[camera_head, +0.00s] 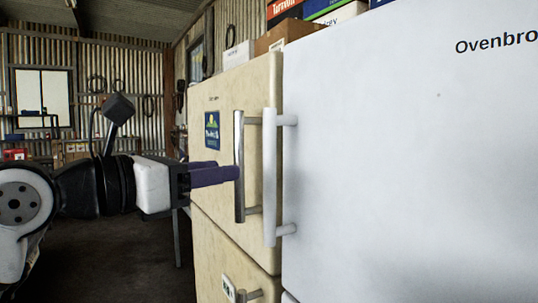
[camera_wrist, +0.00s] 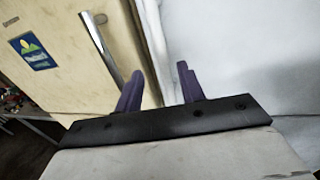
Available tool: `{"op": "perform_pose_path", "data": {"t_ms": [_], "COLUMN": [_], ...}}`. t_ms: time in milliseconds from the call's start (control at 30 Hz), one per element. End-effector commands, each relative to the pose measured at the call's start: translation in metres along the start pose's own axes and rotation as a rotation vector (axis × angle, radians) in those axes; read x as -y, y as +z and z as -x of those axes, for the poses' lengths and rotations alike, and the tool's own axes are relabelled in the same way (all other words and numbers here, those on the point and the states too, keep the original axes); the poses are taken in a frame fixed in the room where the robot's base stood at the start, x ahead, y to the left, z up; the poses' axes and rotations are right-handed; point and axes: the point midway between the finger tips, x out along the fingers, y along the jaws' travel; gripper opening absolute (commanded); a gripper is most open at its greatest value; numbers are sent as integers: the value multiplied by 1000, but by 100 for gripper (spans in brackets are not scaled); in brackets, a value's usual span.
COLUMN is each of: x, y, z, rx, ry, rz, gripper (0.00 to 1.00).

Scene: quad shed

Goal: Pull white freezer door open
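The white freezer door (camera_head: 420,160) fills the right of the head view and looks shut. Its white vertical bar handle (camera_head: 270,180) is near its left edge. In the wrist view, the white handle (camera_wrist: 151,30) runs down into the gap between my fingers. My gripper (camera_head: 238,172) has purple fingers, spread apart in the wrist view (camera_wrist: 160,72), with nothing clamped between them. In the head view the fingertips end at the neighbouring chrome handle, left of the white one. Whether they touch either handle I cannot tell.
A cream fridge (camera_head: 220,90) stands directly left of the freezer, with a chrome bar handle (camera_head: 239,150) close to the white one. The chrome handle (camera_wrist: 100,45) ends near my left finger. Boxes (camera_head: 285,36) lie on top. Open floor (camera_head: 110,250) is at left.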

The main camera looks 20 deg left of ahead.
Motion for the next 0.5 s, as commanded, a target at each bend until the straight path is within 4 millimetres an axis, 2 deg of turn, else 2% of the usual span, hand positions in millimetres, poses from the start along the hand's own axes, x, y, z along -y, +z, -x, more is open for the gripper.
{"op": "perform_pose_path", "data": {"t_ms": [100, 300, 500], "x": [2, 2, 2], "y": [4, 5, 4], "z": [-27, -69, -98], "rx": [-2, 0, 2], "ry": [-5, -5, -4], "rz": [-1, -1, -1], "gripper": [39, 39, 39]}}
